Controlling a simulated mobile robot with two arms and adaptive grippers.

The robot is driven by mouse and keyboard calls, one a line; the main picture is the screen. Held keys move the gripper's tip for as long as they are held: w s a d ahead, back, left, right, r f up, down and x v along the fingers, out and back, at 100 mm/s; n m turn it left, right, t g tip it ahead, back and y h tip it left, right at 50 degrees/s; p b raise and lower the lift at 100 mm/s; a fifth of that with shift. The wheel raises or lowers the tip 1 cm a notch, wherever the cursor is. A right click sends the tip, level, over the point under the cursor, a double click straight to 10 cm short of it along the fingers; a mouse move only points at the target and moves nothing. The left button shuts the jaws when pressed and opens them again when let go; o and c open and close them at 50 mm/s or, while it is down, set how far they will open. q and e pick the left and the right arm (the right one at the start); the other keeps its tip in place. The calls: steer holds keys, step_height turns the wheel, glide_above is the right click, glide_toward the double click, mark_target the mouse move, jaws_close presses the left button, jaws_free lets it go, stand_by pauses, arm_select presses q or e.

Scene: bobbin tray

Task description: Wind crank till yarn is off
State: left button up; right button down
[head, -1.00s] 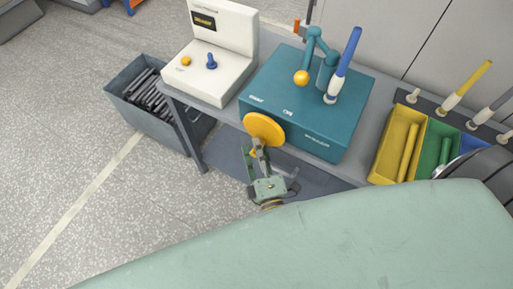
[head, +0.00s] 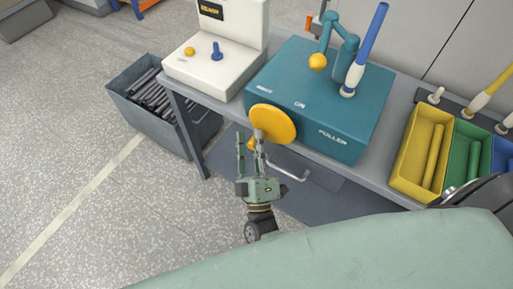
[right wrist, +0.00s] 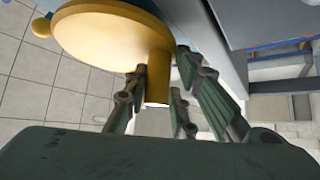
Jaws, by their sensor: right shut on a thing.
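A teal box (head: 313,100) marked PULLER sits on a grey bench. The yellow crank disc (head: 280,122) is on its front; it also shows in the right wrist view (right wrist: 105,38). My right gripper (head: 249,142) is at the disc's lower left. In the right wrist view its fingers are around the yellow crank handle (right wrist: 158,78), shut on it. A blue tube (head: 370,45) with a white lower part stands tilted on the box, beside a teal jointed arm (head: 345,45) with an orange ball. I cannot make out yarn on the tube. My left gripper is out of view.
A white console (head: 215,70) with a blue lever stands left of the box. A grey bin (head: 122,98) of dark rods is on the floor. Yellow (head: 409,170) and green (head: 459,178) trays hold rods at right.

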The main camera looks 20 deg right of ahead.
steer(key=shift+w+r+m+h+b, duration=0.15)
steer(key=shift+r+m+h+b, duration=0.25)
steer(key=shift+m+h, duration=0.25)
steer(key=c, duration=1.6)
jaws_free()
steer(key=shift+o, duration=0.2)
steer(key=shift+f, duration=0.1)
